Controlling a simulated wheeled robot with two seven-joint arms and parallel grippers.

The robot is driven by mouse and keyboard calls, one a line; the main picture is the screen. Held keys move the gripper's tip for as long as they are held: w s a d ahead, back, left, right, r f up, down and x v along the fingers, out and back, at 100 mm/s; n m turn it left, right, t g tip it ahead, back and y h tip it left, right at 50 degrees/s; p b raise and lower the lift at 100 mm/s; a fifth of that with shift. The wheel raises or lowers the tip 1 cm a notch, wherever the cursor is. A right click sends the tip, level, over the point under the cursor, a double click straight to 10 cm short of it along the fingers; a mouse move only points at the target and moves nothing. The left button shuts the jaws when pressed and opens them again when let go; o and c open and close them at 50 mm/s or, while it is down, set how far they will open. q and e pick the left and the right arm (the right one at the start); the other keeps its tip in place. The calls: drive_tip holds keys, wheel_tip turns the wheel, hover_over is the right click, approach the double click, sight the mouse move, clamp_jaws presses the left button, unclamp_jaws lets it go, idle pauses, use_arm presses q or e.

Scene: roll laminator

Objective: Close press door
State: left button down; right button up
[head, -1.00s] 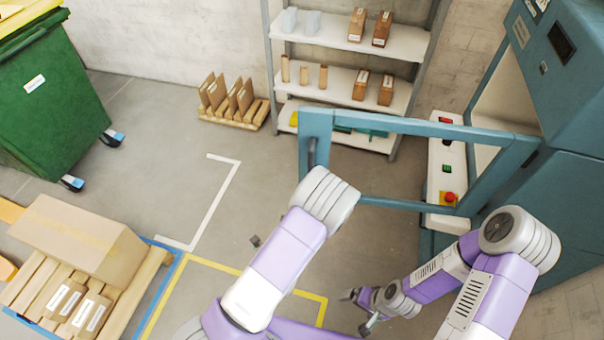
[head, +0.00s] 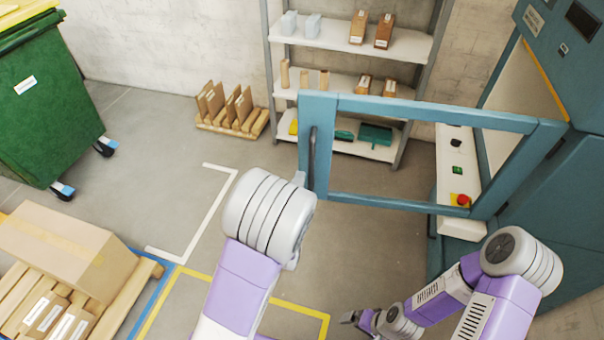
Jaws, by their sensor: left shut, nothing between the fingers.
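The press door (head: 432,112) is a teal frame with an open middle. It stands wide open, swung out to the left from the teal press (head: 560,185). A dark upright handle (head: 312,155) is on the door's left post. My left gripper (head: 300,179) is mostly hidden behind its own large wrist; only a small grey part shows, close beside the door's left post below the handle. It is shut and empty. Whether it touches the door I cannot tell. My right gripper (head: 358,322) is low at the bottom edge, partly cut off, away from the door.
A control panel (head: 458,165) with a red emergency button (head: 461,199) shows through the door frame. A shelf (head: 345,90) with boxes stands behind the door. A green bin (head: 45,110) and a pallet with a carton (head: 75,245) are at left. The floor between is clear.

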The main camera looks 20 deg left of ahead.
sight(304, 159)
use_arm(q)
drive_tip(key=shift+w+a, duration=0.15)
drive_tip(key=shift+w, duration=1.15)
drive_tip(key=shift+w+a, duration=0.1)
drive_tip(key=shift+w, duration=1.15)
drive_tip(key=shift+w, duration=0.1)
